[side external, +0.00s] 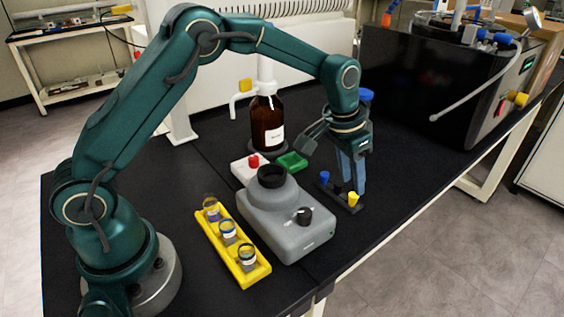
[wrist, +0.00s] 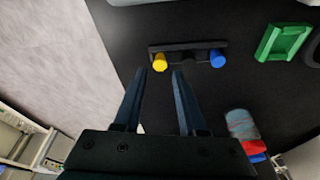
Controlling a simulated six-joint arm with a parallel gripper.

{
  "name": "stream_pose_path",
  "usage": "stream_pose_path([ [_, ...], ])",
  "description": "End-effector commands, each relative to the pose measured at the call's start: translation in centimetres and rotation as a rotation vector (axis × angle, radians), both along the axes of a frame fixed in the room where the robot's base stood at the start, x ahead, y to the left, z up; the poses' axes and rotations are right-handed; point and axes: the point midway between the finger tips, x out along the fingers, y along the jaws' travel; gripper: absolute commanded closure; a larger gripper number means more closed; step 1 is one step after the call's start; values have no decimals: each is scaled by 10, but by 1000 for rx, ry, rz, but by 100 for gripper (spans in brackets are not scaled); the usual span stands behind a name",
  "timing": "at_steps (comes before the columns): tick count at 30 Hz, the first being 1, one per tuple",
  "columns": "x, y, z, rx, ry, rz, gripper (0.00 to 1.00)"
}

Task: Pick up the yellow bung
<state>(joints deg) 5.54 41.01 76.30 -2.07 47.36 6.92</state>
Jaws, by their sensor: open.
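The yellow bung (side external: 353,199) stands at the near right end of a small black holder (side external: 338,197) on the bench. A blue bung (side external: 325,177) stands at the holder's other end. In the wrist view, the yellow bung (wrist: 160,63) is at the left end and the blue bung (wrist: 217,59) at the right. My gripper (side external: 354,190) points down at the holder, open and empty. In the wrist view, my fingertips (wrist: 160,73) straddle the line to the yellow bung, which shows just beyond them. The side view does not clearly show their height above the bench.
A grey vortex mixer (side external: 285,220) stands left of the holder. The black freeze dryer (side external: 420,85) is behind. The bench right of the holder is clear to its edge.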

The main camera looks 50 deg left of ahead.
Motion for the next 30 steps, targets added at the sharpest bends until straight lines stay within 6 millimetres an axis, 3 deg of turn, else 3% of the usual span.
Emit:
stream_pose_path([
  [9, 9, -2, -36, 1, 1, 1, 60],
  [19, 11, -2, -40, 1, -2, 1, 60],
  [20, 11, -2, -40, 1, -2, 1, 67],
  [22, 11, -2, -40, 1, -2, 1, 94],
  [23, 11, -2, -40, 1, -2, 1, 100],
  [30, 11, -2, -40, 1, -2, 1, 100],
])
